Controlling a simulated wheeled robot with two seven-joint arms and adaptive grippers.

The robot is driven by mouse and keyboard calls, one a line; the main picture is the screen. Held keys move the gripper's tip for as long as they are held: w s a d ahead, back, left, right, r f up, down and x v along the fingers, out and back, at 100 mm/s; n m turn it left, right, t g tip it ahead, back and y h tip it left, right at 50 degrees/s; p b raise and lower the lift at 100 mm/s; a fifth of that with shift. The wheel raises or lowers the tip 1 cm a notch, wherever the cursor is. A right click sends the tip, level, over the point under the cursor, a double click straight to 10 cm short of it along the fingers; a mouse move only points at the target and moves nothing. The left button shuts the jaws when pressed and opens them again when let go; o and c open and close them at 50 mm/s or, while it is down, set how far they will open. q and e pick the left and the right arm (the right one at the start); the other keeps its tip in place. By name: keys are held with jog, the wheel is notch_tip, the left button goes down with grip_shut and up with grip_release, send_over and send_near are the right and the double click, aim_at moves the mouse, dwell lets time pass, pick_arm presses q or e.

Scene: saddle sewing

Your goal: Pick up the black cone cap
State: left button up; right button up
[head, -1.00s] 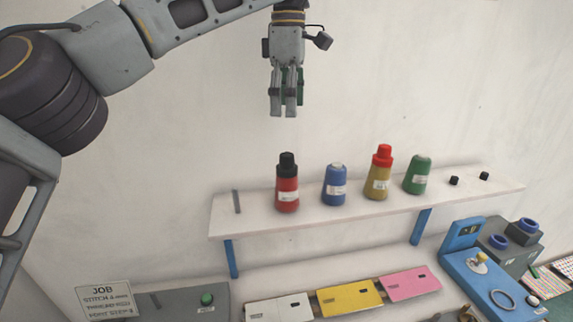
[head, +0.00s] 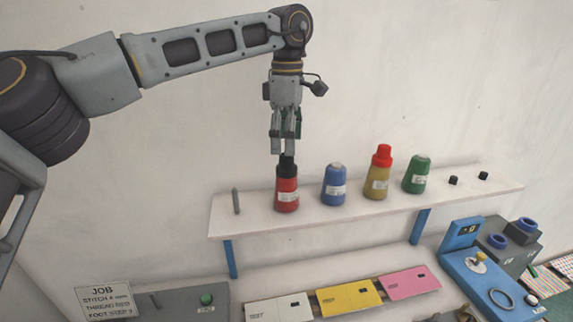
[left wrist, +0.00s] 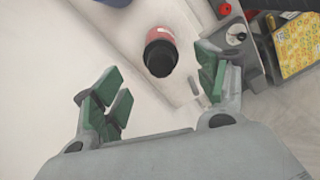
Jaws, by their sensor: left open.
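The black cone cap (head: 286,166) sits on top of the red thread cone (head: 287,190), which stands upright on the white shelf. In the left wrist view the black cap (left wrist: 160,58) is seen from above, beyond the open fingers and between them. My left gripper (head: 283,150) points down with its fingertips at or just above the cap's top in the head view; whether they touch cannot be told. It is open, with green finger pads, and holds nothing. My right gripper is not in view.
The white shelf (head: 256,218) also holds a blue cone (head: 334,187), a yellow cone (head: 376,183) with a red cap, a green cone (head: 416,175) and two small black pieces (head: 453,181). Coloured cards and a blue machine (head: 487,280) are below.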

aim_at(287, 160)
pick_arm(q)
jog(key=shift+f, duration=0.3)
jog(key=shift+a+f+p, duration=0.1)
jog(key=shift+f+p, duration=0.8)
jog(key=shift+f, duration=1.6)
jog(key=c, duration=1)
